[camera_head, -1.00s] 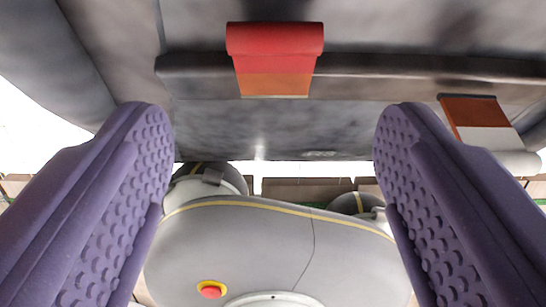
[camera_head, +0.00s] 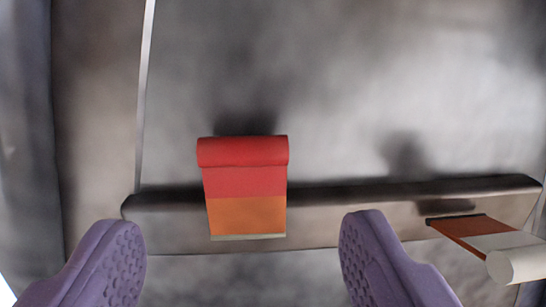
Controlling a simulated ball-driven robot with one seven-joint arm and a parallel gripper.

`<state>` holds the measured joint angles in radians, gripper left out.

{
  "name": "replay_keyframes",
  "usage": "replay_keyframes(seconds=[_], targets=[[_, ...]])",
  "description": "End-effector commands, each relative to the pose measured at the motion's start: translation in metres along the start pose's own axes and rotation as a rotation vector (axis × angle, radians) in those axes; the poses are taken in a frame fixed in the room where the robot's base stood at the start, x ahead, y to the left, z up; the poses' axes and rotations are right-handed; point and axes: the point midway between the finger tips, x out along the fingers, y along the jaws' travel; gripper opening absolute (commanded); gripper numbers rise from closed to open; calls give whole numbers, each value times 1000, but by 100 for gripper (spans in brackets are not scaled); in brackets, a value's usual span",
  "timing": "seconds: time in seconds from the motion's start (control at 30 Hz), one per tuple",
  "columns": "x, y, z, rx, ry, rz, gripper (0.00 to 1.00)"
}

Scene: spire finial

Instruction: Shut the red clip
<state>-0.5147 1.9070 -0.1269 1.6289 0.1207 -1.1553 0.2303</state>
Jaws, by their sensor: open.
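The red clip (camera_head: 243,180) has a rounded red roll at its top, a red band below and an orange part at its lower end. It lies across a dark bar (camera_head: 345,207), with its thin lower edge against the bar and its roll above it. I cannot tell from this angle how far it stands off the surface. My gripper (camera_head: 243,230) is open and empty. Its two purple studded fingers show at the bottom, one on each side below the clip, apart from it in the picture.
A second clip, white with an orange-brown base (camera_head: 482,236), sticks out from the bar at the right, its white roll near the right finger. A large grey metallic panel (camera_head: 330,90) fills the back. A pale upright seam (camera_head: 144,95) runs at the left.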

Motion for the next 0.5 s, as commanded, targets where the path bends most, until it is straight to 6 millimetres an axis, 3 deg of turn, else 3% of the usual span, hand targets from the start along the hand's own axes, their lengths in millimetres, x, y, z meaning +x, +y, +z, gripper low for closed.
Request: replay_keyframes(seconds=[0.23, 0.5], targets=[[48, 0, 3, 1, 1, -2, 73], [66, -1, 0, 2, -2, -2, 73]])
